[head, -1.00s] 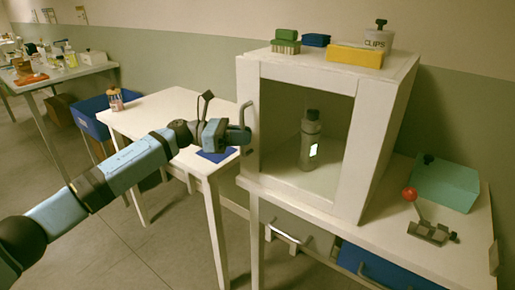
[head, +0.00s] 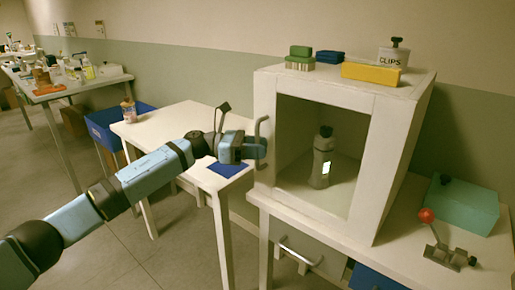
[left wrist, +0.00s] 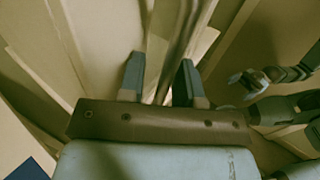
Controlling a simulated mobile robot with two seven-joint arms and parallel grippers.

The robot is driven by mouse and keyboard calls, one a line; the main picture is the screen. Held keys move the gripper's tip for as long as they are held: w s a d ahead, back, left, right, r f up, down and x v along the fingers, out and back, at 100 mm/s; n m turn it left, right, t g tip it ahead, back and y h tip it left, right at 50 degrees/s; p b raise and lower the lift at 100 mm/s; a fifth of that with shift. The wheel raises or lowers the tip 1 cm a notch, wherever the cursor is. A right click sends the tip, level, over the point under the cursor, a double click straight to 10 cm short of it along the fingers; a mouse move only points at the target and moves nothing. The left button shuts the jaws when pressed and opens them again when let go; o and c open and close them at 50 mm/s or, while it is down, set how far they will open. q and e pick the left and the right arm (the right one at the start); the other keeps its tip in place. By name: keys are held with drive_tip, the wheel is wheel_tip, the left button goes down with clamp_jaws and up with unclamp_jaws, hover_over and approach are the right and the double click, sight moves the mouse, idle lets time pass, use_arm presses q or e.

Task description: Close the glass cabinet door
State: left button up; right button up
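The white cabinet (head: 415,150) stands on a white table. Its door frame (head: 262,105) looks about flush with the cabinet front; I cannot tell whether a small gap is left. The upright door handle (head: 261,130) is on the frame's left side. My left gripper (head: 258,148) is at this handle. In the left wrist view the fingers (left wrist: 160,82) stand apart with the handle bar (left wrist: 182,35) running between them. I cannot see firm contact. Dark and blue arm parts, apparently mine, show at that view's right; the right gripper's state is unclear.
A grey bottle (head: 321,160) stands inside the cabinet. A clips jar (head: 394,57), a yellow box (head: 371,75) and green and blue items are on top. A teal box (head: 462,205) and a red-knobbed lever (head: 427,217) sit to the right. A side table (head: 180,120) stands left.

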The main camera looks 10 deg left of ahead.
use_arm(q)
drive_tip(key=shift+f, duration=0.1)
drive_tip(key=a, duration=1.3)
drive_tip(key=shift+a+p, duration=0.4)
drive_tip(key=shift+p, duration=0.05)
use_arm(e)
drive_tip(key=shift+s+d+f+g+h, duration=0.15)
drive_tip(key=shift+d+f+g, duration=0.1)
drive_tip(key=shift+f, duration=0.2)
drive_tip(key=shift+s+d+f+g+h, duration=0.15)
drive_tip(key=shift+d+f+g, duration=0.1)
drive_tip(key=shift+f, duration=0.2)
use_arm(q)
drive_tip(key=shift+s, duration=0.1)
